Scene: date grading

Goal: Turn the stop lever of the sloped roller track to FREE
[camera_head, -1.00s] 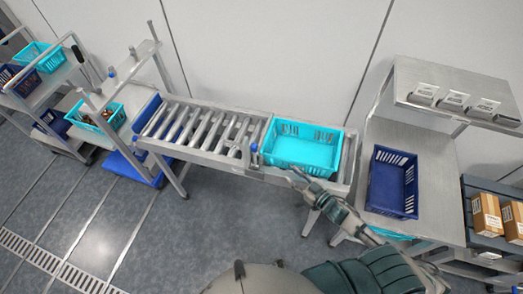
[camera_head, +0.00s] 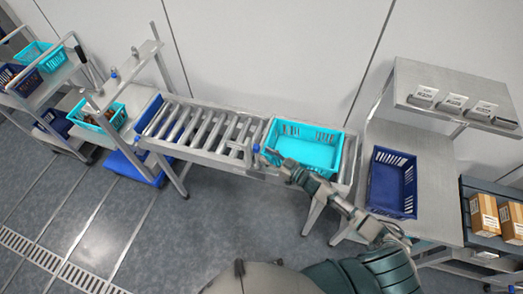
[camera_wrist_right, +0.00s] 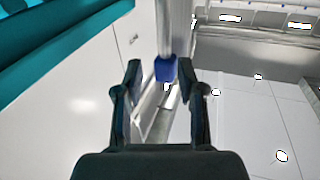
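The sloped roller track (camera_head: 210,158) runs across the middle of the head view. Its stop lever, with a blue knob (camera_head: 257,148), is on the front rail beside the teal crate. My right gripper (camera_head: 268,154) has reached in from the lower right and is right at the knob. In the right wrist view, my right gripper (camera_wrist_right: 161,78) is open, and the blue knob (camera_wrist_right: 166,69) on its metal rod shows between the fingertips, with gaps on both sides. No FREE marking is legible. My left gripper is not in view.
A teal crate (camera_head: 308,129) sits on the track's right end, close to my right gripper. A blue crate (camera_head: 392,157) stands on the table to the right. A rack with crates stands at the left. The floor in front of the track's left half is clear.

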